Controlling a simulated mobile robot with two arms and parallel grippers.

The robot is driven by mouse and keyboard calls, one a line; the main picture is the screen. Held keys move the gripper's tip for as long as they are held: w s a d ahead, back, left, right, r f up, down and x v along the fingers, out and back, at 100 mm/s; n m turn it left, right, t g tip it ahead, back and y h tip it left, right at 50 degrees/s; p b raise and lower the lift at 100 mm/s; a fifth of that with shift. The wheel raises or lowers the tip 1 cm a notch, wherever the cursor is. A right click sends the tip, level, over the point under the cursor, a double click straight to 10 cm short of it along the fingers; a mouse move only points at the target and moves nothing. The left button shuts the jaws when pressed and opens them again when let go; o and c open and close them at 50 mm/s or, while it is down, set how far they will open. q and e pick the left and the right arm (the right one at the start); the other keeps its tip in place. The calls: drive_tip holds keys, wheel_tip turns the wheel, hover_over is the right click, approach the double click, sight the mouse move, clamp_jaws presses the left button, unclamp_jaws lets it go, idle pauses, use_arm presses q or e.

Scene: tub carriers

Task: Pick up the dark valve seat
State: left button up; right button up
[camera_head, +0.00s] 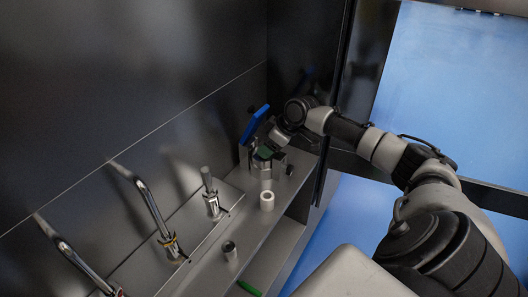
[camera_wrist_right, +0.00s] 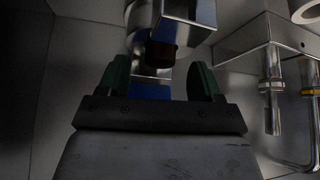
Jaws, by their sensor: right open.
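My right gripper (camera_head: 264,153) is at the far end of the grey ledge, over a metal fixture (camera_head: 260,171). In the right wrist view its green fingers (camera_wrist_right: 160,82) are apart with nothing held between them. A dark, brownish round part (camera_wrist_right: 161,53) shows just beyond the fingertips, against shiny metal; the gripper does not visibly touch it. A small dark-topped cylinder (camera_head: 230,250) stands on the ledge nearer to me. I cannot tell which of these two is the dark valve seat. My left gripper is not in view.
A white hollow cylinder (camera_head: 267,201) stands on the ledge near the fixture. Bent chrome taps (camera_head: 146,200) and a short upright fitting (camera_head: 210,194) line the left. A dark wall (camera_head: 160,75) closes the back.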

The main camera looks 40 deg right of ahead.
drive_tip(key=shift+w+a+f, duration=0.15)
drive_tip(key=shift+w+f, duration=0.2)
drive_tip(key=shift+f, duration=0.2)
drive_tip(key=shift+r, duration=0.1)
drive_tip(key=c, duration=1.2)
drive_tip(key=shift+r, duration=0.15)
